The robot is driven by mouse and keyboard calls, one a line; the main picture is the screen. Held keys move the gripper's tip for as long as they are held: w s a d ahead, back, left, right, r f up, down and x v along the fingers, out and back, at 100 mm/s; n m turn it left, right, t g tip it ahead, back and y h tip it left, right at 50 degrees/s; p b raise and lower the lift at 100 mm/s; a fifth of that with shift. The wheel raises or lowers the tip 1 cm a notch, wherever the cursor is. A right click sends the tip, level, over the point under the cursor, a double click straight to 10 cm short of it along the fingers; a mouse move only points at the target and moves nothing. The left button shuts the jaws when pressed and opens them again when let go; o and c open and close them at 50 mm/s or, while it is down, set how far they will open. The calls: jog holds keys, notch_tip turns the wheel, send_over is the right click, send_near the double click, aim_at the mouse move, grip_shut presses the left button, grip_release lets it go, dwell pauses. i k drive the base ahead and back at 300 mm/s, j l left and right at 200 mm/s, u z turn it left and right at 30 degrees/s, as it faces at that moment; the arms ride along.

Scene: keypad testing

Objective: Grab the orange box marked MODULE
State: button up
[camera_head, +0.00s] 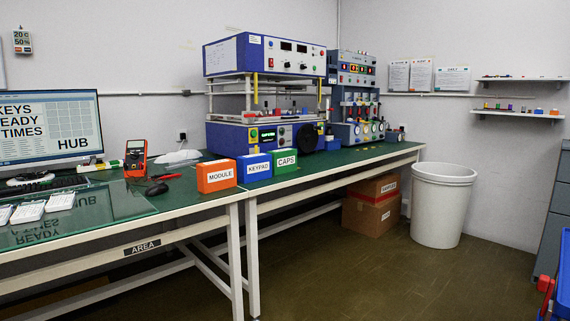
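The orange box marked MODULE (216,176) stands upright on the green-topped bench (320,165), close to its front edge. Its white label faces me. The blue box marked KEYPAD (254,168) stands just to its right, and the green box marked CAPS (285,162) is to the right of that. My gripper is not in view, so I cannot see its state or where it is.
A white bin (442,205) and a cardboard box (371,212) are on the floor. Open floor lies in front.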

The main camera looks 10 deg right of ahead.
aim_at(214, 176)
jog(key=z, duration=0.2)
jog(key=i+j+z, duration=0.25)
jog(key=z, duration=0.15)
jog(key=i+j+z, duration=0.2)
jog(key=j+z, duration=0.2)
